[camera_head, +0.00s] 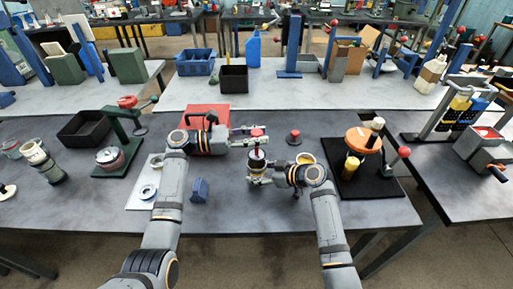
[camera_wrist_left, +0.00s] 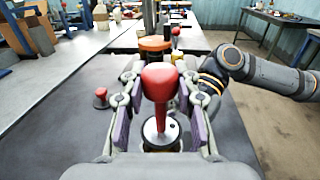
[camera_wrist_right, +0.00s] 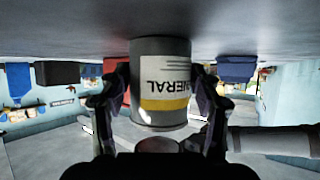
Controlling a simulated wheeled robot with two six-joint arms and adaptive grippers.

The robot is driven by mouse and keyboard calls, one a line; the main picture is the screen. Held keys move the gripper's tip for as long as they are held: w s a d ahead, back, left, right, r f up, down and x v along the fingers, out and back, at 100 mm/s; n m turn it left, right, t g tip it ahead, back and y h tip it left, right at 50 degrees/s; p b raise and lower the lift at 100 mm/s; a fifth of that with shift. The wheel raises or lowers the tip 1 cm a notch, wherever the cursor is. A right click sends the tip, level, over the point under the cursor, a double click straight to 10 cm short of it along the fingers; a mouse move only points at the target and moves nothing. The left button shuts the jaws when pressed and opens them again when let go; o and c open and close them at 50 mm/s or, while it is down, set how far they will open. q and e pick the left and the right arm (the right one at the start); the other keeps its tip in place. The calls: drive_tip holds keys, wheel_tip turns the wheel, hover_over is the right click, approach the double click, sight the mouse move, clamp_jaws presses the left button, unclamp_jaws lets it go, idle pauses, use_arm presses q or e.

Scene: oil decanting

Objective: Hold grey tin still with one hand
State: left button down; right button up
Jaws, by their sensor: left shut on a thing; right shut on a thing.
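The grey tin (camera_head: 256,166) stands upright on the dark table, its white and yellow label facing the right wrist view (camera_wrist_right: 162,85), where it looks upside down. My right gripper (camera_head: 258,178) is shut around the tin's sides, with a finger on each side. A red-knobbed handle (camera_head: 257,132) stands above the tin. The left wrist view shows its red knob (camera_wrist_left: 160,82) on a thin shaft over a silver disc (camera_wrist_left: 160,132). My left gripper (camera_head: 250,138) has its fingers on both sides of this handle. The exact contact is hard to see.
A second red knob (camera_head: 294,137) stands to the right. An orange-topped device (camera_head: 362,140) sits on a black mat farther right. Blue block (camera_head: 200,189) is front left.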

use_arm(q)
drive_tip(key=shift+r, duration=0.3)
use_arm(e)
drive_tip(key=o, duration=0.9)
drive_tip(key=v, duration=1.1)
drive_tip(key=shift+d+f, duration=0.15)
drive_tip(key=shift+s+d+r, duration=0.25)
drive_tip(key=shift+r, duration=0.05)
